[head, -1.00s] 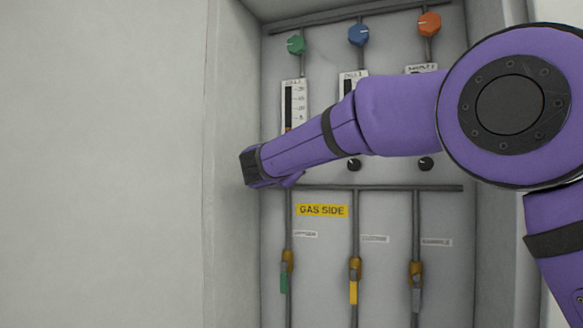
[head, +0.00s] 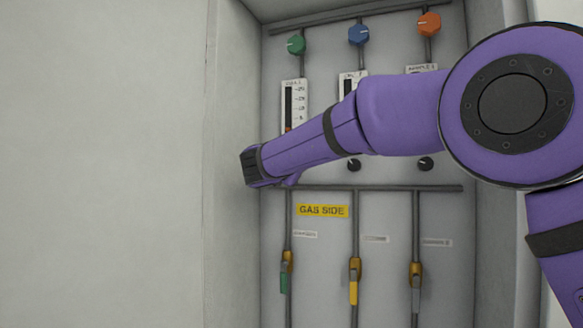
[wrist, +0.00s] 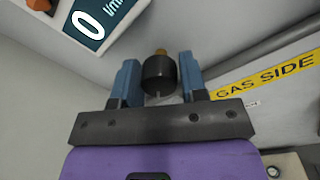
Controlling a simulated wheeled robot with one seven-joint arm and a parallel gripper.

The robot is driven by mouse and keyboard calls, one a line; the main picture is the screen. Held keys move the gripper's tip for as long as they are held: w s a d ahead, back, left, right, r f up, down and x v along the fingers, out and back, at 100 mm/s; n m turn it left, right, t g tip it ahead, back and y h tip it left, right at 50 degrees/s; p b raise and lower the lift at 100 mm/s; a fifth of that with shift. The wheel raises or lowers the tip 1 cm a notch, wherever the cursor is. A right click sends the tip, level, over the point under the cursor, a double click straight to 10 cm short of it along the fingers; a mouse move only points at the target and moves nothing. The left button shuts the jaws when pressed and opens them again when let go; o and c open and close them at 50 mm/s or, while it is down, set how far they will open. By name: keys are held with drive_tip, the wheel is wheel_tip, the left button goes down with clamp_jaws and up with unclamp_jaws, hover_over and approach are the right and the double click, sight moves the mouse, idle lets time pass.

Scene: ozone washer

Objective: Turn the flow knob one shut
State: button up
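The black round flow knob (wrist: 158,72) sits on a brass stem in the wrist view, between the two blue fingers of my gripper (wrist: 160,78). Both fingers lie close along its sides with almost no gap, so my gripper appears shut on it. In the head view my gripper (head: 250,167) reaches the left side of the panel, and my arm hides this knob. The leftmost flow meter (head: 293,103) shows just above my wrist. In the wrist view a teal plate (wrist: 95,18) carries a white "0".
Green (head: 296,45), blue (head: 358,35) and orange (head: 429,23) valve knobs are above. A "GAS SIDE" label (head: 322,211) and lever valves (head: 355,270) are below. The cabinet's left wall (head: 235,230) is close to my gripper.

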drive_tip(key=o, duration=0.3)
drive_tip(key=v, duration=1.1)
drive_tip(key=shift+f, duration=0.1)
